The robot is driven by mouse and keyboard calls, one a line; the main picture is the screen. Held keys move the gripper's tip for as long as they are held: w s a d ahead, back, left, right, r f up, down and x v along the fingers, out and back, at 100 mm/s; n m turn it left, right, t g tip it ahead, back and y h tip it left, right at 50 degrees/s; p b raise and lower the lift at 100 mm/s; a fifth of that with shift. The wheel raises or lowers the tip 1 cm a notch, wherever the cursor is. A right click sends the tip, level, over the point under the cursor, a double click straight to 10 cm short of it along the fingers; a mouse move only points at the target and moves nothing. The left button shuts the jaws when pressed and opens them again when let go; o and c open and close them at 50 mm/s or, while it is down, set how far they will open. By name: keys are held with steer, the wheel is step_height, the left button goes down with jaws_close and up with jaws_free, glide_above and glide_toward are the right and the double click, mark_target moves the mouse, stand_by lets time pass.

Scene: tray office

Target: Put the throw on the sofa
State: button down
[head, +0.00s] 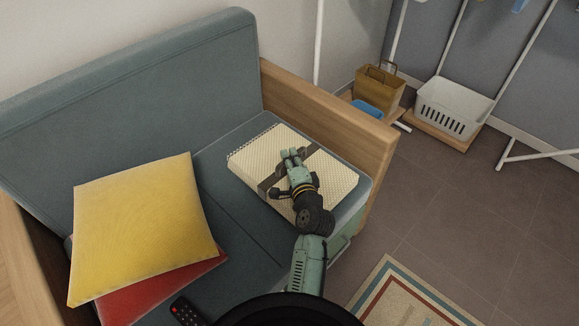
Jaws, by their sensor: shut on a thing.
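The throw (327,181) is a folded cream, textured cloth with a dark band across it. In the head view it lies flat over the right seat of the blue-grey sofa (175,95), beside the wooden armrest. My gripper (291,155) is over the middle of the throw, shut on it at the dark band. The fingertips hide the exact spot where they hold it. I cannot tell whether the throw's underside rests fully on the seat.
A yellow cushion (140,225) lies over a red cushion (135,300) on the left seat, with a remote (188,312) close by. A wooden armrest (335,115) bounds the right side. A brown bag (379,90) and a white basket (452,108) stand beyond it. A patterned rug (400,300) lies front right.

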step_height(320, 180, down, 3)
steer(key=shift+f+b, duration=0.1)
steer(key=shift+b, duration=0.2)
steer(key=c, duration=1.6)
jaws_free()
steer(key=shift+f, duration=0.1)
steer(key=shift+c, duration=0.2)
steer(key=shift+s, duration=0.1)
